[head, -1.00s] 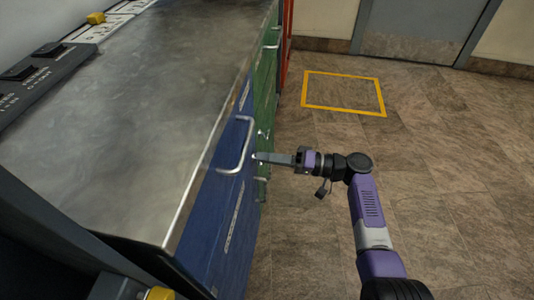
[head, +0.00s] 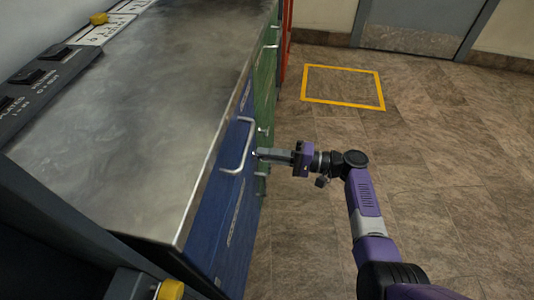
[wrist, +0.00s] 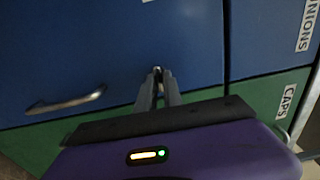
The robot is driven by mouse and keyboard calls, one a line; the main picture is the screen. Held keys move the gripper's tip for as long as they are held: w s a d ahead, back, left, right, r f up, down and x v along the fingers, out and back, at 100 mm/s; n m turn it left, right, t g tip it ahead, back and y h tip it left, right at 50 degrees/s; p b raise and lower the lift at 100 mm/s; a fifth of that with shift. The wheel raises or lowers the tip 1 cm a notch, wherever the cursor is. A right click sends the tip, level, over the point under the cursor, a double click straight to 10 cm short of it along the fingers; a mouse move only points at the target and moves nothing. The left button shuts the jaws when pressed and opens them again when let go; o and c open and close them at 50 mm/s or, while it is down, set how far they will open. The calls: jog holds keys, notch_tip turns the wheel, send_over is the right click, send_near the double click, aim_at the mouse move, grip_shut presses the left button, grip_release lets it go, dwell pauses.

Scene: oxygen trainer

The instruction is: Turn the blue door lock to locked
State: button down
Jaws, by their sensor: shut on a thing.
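The blue door (head: 222,215) is on the front of the metal-topped cabinet, and it fills much of the wrist view (wrist: 90,50). Its bar handle (head: 246,150) is beside my gripper and shows at the left in the wrist view (wrist: 65,100). My gripper (head: 259,154) reaches the door's front from the right. In the wrist view my gripper's fingertips (wrist: 157,76) are closed together on the small metallic lock (wrist: 157,69) near the door's lower edge. The fingers hide most of the lock, so I cannot tell which way it points.
Green fronts (head: 265,85) with handles adjoin the blue door, with a red one (head: 287,35) beyond. The metal worktop (head: 130,110) carries a dark switch panel (head: 50,75). Open floor (head: 430,150) with a yellow taped square (head: 343,67) lies to the right.

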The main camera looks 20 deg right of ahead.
jog(key=c, duration=1.5)
grip_release()
jog(key=shift+p+v, duration=0.3)
jog(key=shift+v, duration=3.65)
jog(key=shift+w, duration=0.1)
